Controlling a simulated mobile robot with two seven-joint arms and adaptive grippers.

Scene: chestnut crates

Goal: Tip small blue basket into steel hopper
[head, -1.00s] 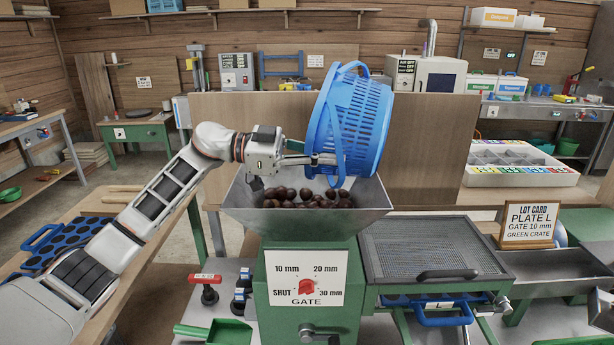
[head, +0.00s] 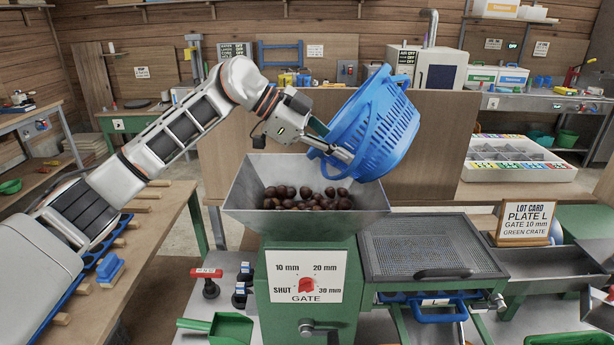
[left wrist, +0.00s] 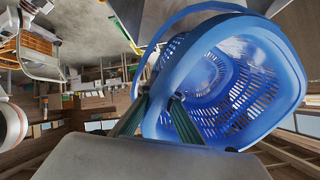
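The small blue basket (head: 385,125) hangs in the air above the right side of the steel hopper (head: 245,190). The left wrist view looks into the slotted basket (left wrist: 235,85), and no chestnuts show in the visible part. A heap of brown chestnuts (head: 305,198) lies in the hopper. A grey part at the right edge seems to be my right gripper (head: 600,302); its fingers are unclear.
Below the hopper, a green housing carries a gate dial (head: 306,285). A mesh-topped tray (head: 430,245) and a lot card (head: 527,220) stand to the right. A wooden panel (head: 440,160) rises behind. A green scoop (head: 228,328) lies at the front left.

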